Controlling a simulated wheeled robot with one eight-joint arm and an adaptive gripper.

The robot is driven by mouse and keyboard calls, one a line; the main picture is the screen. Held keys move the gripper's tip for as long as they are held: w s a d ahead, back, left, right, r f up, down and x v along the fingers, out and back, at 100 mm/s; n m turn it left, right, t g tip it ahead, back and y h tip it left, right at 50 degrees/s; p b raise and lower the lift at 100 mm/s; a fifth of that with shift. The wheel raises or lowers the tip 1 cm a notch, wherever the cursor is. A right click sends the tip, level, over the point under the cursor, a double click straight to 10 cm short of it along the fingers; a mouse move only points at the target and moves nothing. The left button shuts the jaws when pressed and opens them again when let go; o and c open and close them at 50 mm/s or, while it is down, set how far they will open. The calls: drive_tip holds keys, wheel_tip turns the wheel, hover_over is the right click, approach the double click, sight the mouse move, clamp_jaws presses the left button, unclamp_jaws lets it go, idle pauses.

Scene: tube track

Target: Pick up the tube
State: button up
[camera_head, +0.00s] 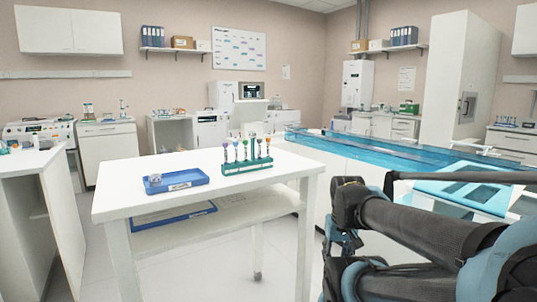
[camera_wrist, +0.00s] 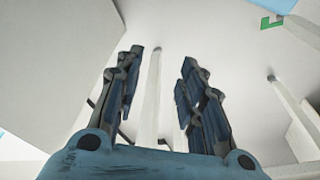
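Several tubes (camera_head: 247,150) with coloured caps, purple, green and orange among them, stand upright in a green rack (camera_head: 247,168) on the white table. Which one is the tube of the task I cannot tell. My gripper shows in the wrist view (camera_wrist: 162,60) with its two dark fingers spread apart and nothing between them. In the head view my arm is at the lower right, to the right of the table and apart from the rack. The tubes cannot be made out in the wrist view.
The white table (camera_head: 130,202) also holds a blue tray (camera_head: 178,181) with a small clear item in it, left of the rack. Another blue tray (camera_head: 175,217) lies on the lower shelf. A long transparent blue structure (camera_head: 400,150) runs behind my arm. The table's front right is clear.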

wheel_tip(320, 180, up, 2)
wheel_tip(320, 180, up, 41)
drive_tip(key=m+g, duration=0.2)
drive_tip(key=m, duration=1.4)
hover_over(268, 149)
drive_tip(key=w, duration=0.1)
wheel_tip(268, 149, down, 17)
drive_tip(key=shift+r, duration=0.2)
drive_tip(key=shift+c, duration=0.2)
clamp_jaws()
